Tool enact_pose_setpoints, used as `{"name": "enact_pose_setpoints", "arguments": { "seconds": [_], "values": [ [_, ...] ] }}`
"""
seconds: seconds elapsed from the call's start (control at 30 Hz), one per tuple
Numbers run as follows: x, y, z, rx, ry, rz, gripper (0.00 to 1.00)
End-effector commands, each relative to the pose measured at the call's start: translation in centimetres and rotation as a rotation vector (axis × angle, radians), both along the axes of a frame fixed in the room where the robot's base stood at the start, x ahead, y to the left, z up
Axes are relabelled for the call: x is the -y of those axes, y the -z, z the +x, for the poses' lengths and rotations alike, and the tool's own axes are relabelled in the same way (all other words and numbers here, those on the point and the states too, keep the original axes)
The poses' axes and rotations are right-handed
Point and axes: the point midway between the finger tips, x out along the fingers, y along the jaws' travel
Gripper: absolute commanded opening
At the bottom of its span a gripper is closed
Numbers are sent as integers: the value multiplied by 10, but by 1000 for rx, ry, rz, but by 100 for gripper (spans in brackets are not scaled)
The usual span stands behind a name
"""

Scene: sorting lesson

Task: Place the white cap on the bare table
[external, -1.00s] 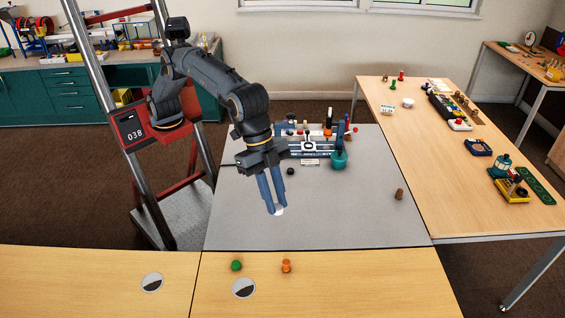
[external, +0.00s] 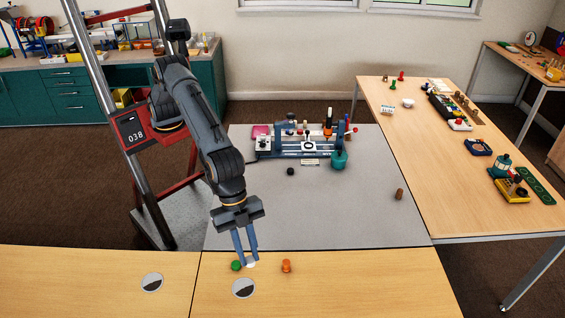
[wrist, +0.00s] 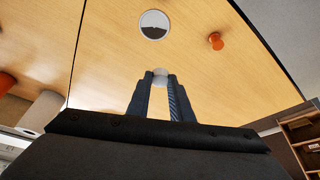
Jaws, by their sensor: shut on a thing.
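My gripper (external: 246,262) points down over the wooden table (external: 350,285) at the front, near its back edge. It is shut on the white cap (external: 251,265), a small pale piece mostly hidden by the fingers. In the wrist view the white cap (wrist: 161,73) shows between the fingertips (wrist: 160,80), with bare wood around it. I cannot tell whether the cap touches the wood.
A green piece (external: 236,265) stands just left of my fingers. An orange piece (external: 286,266) stands to the right. A black-and-white disc (external: 244,288) lies in front. Bare wood is free further right. The grey mat (external: 340,210) lies behind.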

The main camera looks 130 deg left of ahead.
Motion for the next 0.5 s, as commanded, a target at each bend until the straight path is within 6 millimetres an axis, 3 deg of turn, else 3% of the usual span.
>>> {"name": "enact_pose_setpoints", "arguments": {
  "seconds": [0.1,0.5],
  "values": [
    [0,27,0,-1,0,0,0],
    [0,90,-1,-2,-1,0,0]
  ]
}}
